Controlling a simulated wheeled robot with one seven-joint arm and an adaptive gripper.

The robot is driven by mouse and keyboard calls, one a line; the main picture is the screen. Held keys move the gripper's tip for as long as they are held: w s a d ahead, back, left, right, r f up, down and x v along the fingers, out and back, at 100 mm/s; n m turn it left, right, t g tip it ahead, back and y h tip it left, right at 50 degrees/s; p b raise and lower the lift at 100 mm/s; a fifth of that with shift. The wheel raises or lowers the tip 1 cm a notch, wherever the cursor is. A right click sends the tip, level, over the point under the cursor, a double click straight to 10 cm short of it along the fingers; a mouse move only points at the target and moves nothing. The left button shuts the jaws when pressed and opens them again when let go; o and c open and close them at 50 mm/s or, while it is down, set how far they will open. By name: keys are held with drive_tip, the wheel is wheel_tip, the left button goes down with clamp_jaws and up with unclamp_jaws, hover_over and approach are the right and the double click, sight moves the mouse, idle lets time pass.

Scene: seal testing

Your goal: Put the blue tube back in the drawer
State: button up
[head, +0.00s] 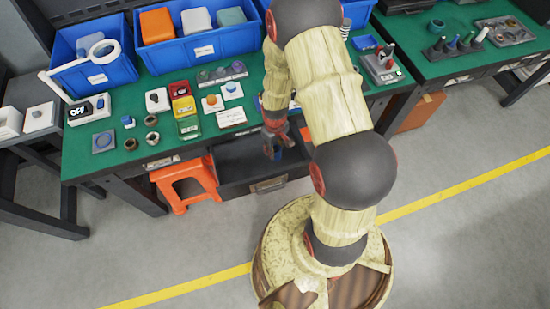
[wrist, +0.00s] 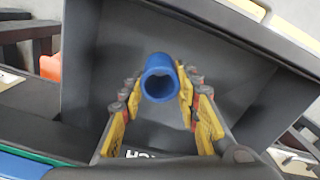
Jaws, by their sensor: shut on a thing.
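The blue tube (wrist: 160,78) is between the two yellow-padded fingers of my gripper (wrist: 160,95) in the wrist view, its open end facing the camera. My gripper is shut on it. The open drawer (wrist: 95,60) is dark grey and lies behind the tube in the wrist view; its floor around the tube looks bare. In the head view my gripper (head: 274,146) is over the open drawer (head: 235,165) under the green bench. The tube is small and mostly hidden there. I cannot tell whether the tube touches the drawer floor.
The green bench top (head: 130,175) holds blue bins (head: 205,45), a magnifier lamp (head: 100,50) and several small parts. An orange stool (head: 185,182) stands left of the drawer. The grey floor in front is clear, with a yellow line (head: 180,288).

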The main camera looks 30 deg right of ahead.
drive_tip(key=shift+f+b, duration=0.6)
drive_tip(key=shift+f, duration=2)
drive_tip(key=shift+f, duration=0.1)
drive_tip(key=o, duration=1.1)
drive_tip(key=shift+o, duration=0.2)
drive_tip(key=w+a+r+t+p, duration=0.1)
drive_tip(key=a+r+p, duration=0.15)
drive_tip(key=r, duration=1.45)
drive_tip(key=a+r+t+p, duration=0.1)
drive_tip(key=a+r+t, duration=0.15)
drive_tip(key=r, duration=1.45)
drive_tip(key=s+a+r+t, duration=0.1)
drive_tip(key=s+a+r, duration=0.2)
drive_tip(key=s+r, duration=0.3)
drive_tip(key=s+a+r+m+t, duration=0.1)
drive_tip(key=s+a+r, duration=0.3)
drive_tip(key=s+r, duration=0.3)
wheel_tip(320, 180, up, 5)
drive_tip(key=shift+s+f, duration=0.1)
drive_tip(key=shift+s, duration=0.2)
